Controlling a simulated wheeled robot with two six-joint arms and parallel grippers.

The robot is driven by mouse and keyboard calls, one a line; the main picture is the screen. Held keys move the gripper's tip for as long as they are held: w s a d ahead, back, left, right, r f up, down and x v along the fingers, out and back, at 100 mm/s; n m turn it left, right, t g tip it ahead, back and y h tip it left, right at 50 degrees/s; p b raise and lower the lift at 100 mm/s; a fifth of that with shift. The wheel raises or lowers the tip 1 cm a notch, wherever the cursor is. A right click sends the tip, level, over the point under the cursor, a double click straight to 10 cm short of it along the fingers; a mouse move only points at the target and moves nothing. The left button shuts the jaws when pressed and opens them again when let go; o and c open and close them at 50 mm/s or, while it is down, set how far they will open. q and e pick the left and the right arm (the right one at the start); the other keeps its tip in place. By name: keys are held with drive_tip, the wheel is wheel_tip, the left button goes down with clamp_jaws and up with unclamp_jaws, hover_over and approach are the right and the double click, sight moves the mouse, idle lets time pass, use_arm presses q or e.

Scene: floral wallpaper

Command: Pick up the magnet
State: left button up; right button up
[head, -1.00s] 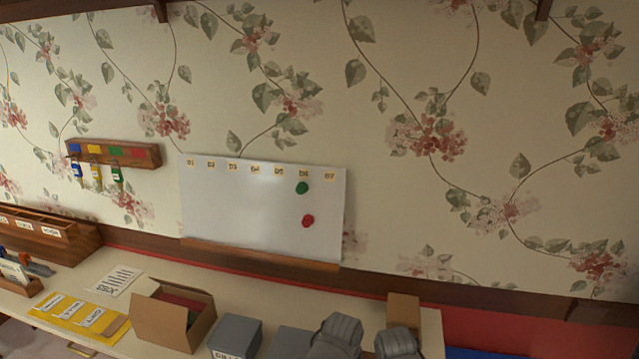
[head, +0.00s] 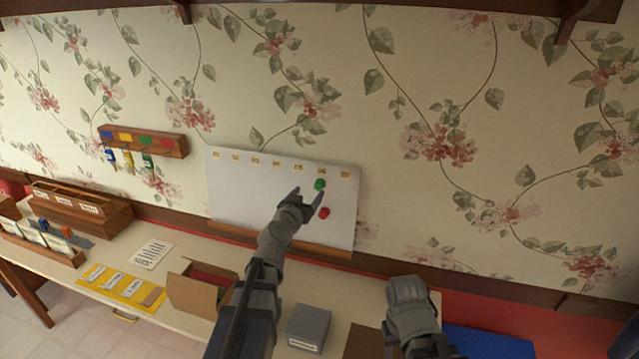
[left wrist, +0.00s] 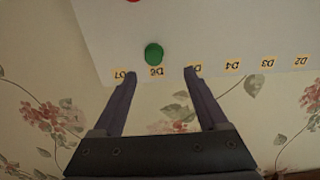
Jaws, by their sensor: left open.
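A green magnet (head: 319,184) and a red magnet (head: 324,213) are on the white board (head: 235,190) on the wall, the green one under label 06 and the red one below it. My left gripper (head: 310,194) is open and empty in front of the board, near the green magnet. In the left wrist view, upside down, the green magnet (left wrist: 154,54) lies just beyond the open fingertips (left wrist: 160,73), between their lines. The red magnet (left wrist: 133,1) is cut by the top edge.
Below the board runs a wooden ledge (head: 290,244). On the table are an open cardboard box (head: 190,292), a grey box (head: 308,328) and a yellow mat (head: 123,287). A key rack (head: 145,141) hangs left of the board.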

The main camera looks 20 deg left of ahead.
sight(318, 186)
use_arm(q)
drive_tip(key=shift+w+d+f+b, duration=0.2)
drive_tip(key=shift+w+f+b, duration=0.1)
drive_tip(key=shift+w, duration=0.9)
drive_tip(key=shift+w+d+f+b, duration=0.15)
drive_tip(key=shift+w+f, duration=0.1)
drive_tip(key=shift+w, duration=1)
drive_tip(key=shift+w+d+f+b, duration=0.2)
drive_tip(key=shift+w+f+b, duration=0.1)
drive_tip(key=shift+w, duration=0.9)
drive_tip(key=shift+s, duration=0.1)
clamp_jaws()
